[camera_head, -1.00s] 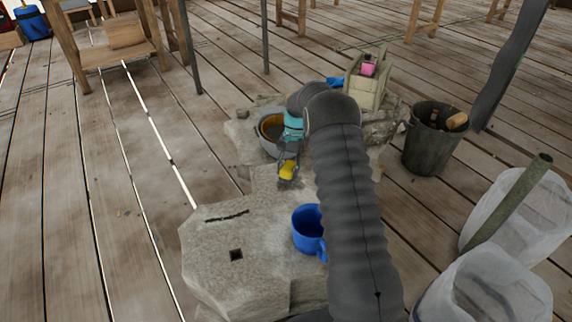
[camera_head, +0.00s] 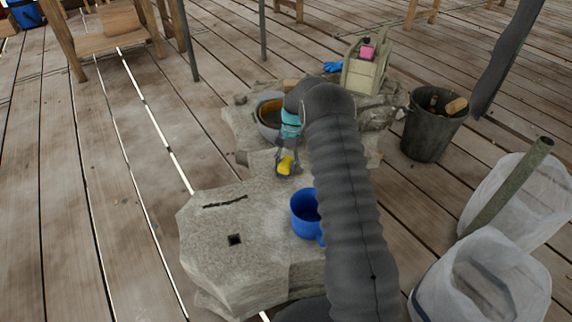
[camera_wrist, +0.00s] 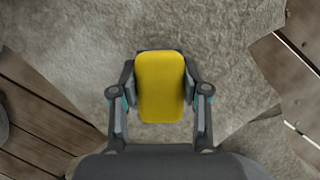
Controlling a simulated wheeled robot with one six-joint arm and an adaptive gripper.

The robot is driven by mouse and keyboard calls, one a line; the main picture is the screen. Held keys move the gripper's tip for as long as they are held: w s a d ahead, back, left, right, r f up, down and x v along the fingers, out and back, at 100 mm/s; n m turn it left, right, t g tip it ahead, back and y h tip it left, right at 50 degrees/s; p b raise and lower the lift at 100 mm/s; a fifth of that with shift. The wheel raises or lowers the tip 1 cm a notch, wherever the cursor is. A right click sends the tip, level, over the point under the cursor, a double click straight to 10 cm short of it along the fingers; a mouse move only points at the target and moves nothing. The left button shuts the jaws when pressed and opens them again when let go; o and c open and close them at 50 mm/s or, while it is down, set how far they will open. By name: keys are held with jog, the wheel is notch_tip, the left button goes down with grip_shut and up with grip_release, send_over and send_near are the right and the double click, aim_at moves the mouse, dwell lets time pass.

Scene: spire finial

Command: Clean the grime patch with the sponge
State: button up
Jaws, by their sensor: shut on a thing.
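The yellow sponge (camera_head: 286,165) is in my gripper (camera_head: 287,170), low over the stone block (camera_head: 255,240). In the wrist view the sponge (camera_wrist: 161,86) sits between the two fingers of my gripper (camera_wrist: 160,88), which are shut on its sides. Grey stone lies behind it in that view; I cannot tell whether the sponge touches the stone. No grime patch can be clearly made out; a dark narrow mark (camera_head: 225,201) runs along the stone's top, and I cannot tell whether it is grime or a crack.
A blue mug (camera_head: 305,213) stands on the stone beside my arm. A bucket (camera_head: 268,116) of brown contents stands behind my gripper. A beige carrier (camera_head: 368,72), a dark bucket (camera_head: 430,128) and white sacks (camera_head: 480,285) stand to the right.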

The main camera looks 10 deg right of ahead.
aim_at(275, 179)
jog(key=shift+f+b, duration=0.4)
jog(key=shift+f, duration=0.4)
dwell(0.4)
jog(key=shift+a, duration=0.1)
dwell(0.4)
jog(key=shift+s+a, duration=0.15)
jog(key=shift+a, duration=0.6)
jog(key=shift+s+a, duration=0.15)
jog(key=shift+a, duration=0.6)
jog(key=shift+r, duration=0.1)
jog(key=shift+r+p, duration=1.4)
jog(key=shift+r, duration=2)
jog(key=shift+r, duration=0.1)
